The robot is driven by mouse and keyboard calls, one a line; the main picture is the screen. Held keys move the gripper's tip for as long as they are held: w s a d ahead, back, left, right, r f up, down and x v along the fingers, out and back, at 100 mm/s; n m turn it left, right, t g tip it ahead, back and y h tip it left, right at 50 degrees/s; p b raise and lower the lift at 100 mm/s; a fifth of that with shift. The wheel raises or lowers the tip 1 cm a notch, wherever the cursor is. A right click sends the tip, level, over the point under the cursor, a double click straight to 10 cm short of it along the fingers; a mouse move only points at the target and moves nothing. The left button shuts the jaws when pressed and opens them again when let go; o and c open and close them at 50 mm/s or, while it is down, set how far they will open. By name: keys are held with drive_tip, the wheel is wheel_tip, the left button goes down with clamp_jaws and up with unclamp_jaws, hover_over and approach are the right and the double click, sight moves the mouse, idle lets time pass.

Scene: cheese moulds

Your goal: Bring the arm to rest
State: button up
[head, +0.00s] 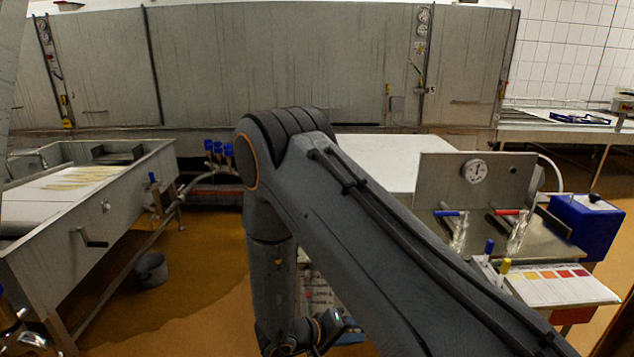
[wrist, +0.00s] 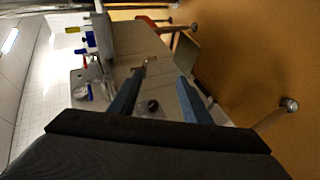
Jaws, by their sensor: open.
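My arm rises from the lower right of the head view, bends at an elbow near the middle and drops down to the wrist. In the head view my gripper is mostly hidden behind the arm at the bottom. In the wrist view my gripper (wrist: 161,76) shows two blue-grey fingers set well apart. It is open, with nothing held between the fingertips.
A steel vat (head: 125,195) stands at left, with a grey bucket (head: 151,269) on the floor. At right is a steel bench with a gauge panel (head: 475,180), a blue box (head: 588,225) and a colour chart (head: 555,285). Brown floor (head: 200,290) is open between.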

drive_tip(key=w+a+r+m+t+y, duration=0.1)
drive_tip(key=w+a+r+y, duration=0.1)
drive_tip(key=w+r+y, duration=0.45)
wheel_tip(320, 180, up, 6)
drive_tip(key=a+y, duration=0.1)
drive_tip(key=y, duration=0.3)
drive_tip(key=s+d+r+g, duration=0.2)
drive_tip(key=s+d, duration=0.1)
drive_tip(key=s, duration=0.4)
drive_tip(key=s+d+r+m+g, duration=0.1)
drive_tip(key=s+d+r+g, duration=0.1)
drive_tip(key=s, duration=0.5)
drive_tip(key=s+d+r+g, duration=0.1)
drive_tip(key=s+d+r, duration=0.3)
drive_tip(key=s+d, duration=0.2)
drive_tip(key=shift+s+m+g+y, duration=0.3)
drive_tip(key=shift+s+g+y, duration=0.15)
drive_tip(key=shift+s, duration=0.4)
drive_tip(key=shift+c, duration=0.4)
